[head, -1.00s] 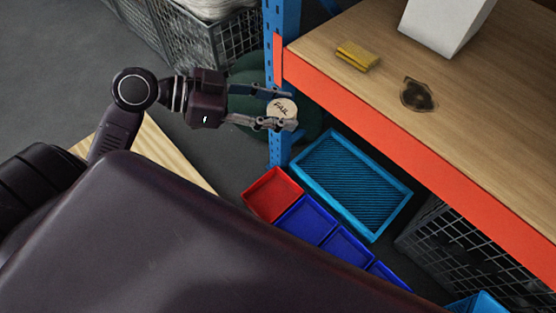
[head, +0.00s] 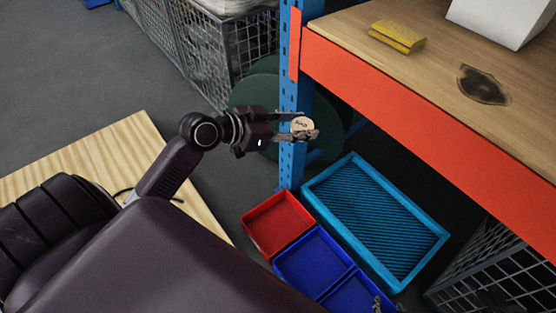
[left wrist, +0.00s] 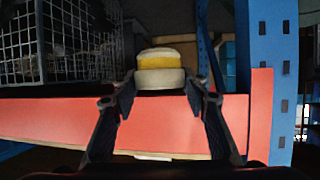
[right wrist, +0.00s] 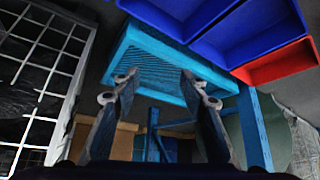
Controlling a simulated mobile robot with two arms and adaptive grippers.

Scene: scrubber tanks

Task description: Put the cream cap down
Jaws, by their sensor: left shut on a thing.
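The cream cap (head: 302,125) is a small round piece with dark lettering on its face. My left gripper (head: 307,128) is shut on it, holding it in the air in front of the blue upright. In the left wrist view the cap (left wrist: 160,78) sits between the two fingertips and shows a cream rim with a yellow band. My right gripper (right wrist: 157,78) is open, with nothing between its fingers in the right wrist view.
A wooden shelf (head: 400,65) with an orange front edge holds a yellow block (head: 397,37), a white box (head: 500,18) and a dark stain. Below are a red bin (head: 277,224), blue bins (head: 313,262) and a light-blue ribbed tray (head: 385,220). Wire crates (head: 215,55) stand behind.

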